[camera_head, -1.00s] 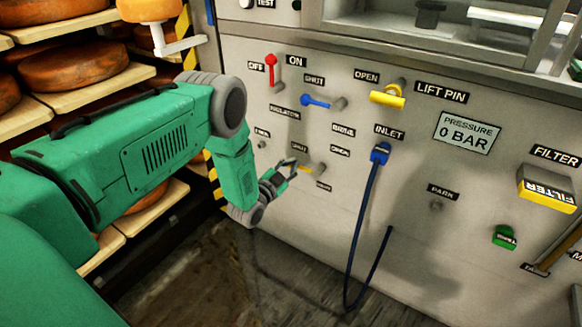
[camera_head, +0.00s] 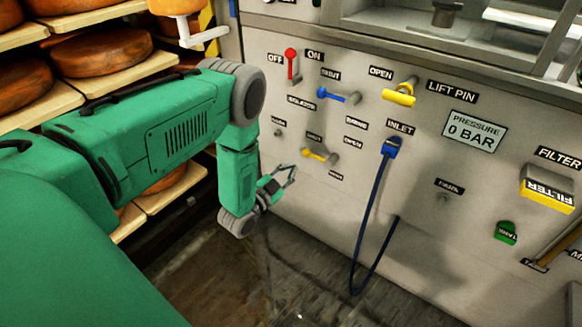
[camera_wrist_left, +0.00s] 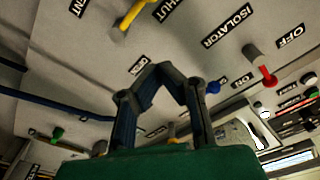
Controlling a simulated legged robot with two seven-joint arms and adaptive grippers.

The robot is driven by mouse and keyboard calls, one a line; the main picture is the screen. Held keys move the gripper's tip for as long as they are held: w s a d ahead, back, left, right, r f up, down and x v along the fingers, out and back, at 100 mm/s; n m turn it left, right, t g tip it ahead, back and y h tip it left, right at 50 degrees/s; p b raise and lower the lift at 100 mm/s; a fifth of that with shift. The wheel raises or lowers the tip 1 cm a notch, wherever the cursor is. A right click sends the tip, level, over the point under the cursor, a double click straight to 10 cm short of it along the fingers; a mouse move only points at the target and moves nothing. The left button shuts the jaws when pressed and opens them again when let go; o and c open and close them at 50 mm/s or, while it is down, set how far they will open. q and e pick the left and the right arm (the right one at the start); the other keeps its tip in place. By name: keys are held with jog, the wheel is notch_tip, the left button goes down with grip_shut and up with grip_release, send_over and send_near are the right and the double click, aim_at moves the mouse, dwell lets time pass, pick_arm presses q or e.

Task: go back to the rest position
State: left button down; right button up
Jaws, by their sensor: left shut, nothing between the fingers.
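My left gripper (camera_head: 290,170) is in front of the grey machine panel, to the lower left of a small yellow lever (camera_head: 317,156) and apart from it. Its fingers are shut and empty. In the left wrist view, the left gripper (camera_wrist_left: 160,72) shows its two fingers meeting in an arch in front of the panel. My green left arm bends down from the elbow at the left of the head view. My right gripper is not in view.
The panel carries a red lever (camera_head: 291,63), a blue lever (camera_head: 338,97), a yellow lift pin handle (camera_head: 399,94) and a hanging blue hose (camera_head: 368,210). Shelves with cheese wheels (camera_head: 101,57) stand at the left, near my arm. The floor (camera_head: 300,270) below the gripper looks clear.

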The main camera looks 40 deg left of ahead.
pick_arm(q)
jog(key=s+d+f+n+g+p, duration=0.45)
jog(key=s+d+g, duration=0.6)
jog(key=s, duration=0.45)
jog(key=s+d+r+n+g, duration=0.1)
jog(key=s+g, duration=0.6)
jog(key=s, duration=1.2)
jog(key=shift+s+d+r+n+g+p, duration=0.15)
jog(key=shift+r+n+g+p, duration=0.25)
jog(key=shift+r, duration=0.5)
jog(key=shift+d, duration=0.25)
jog(key=shift+a, duration=0.15)
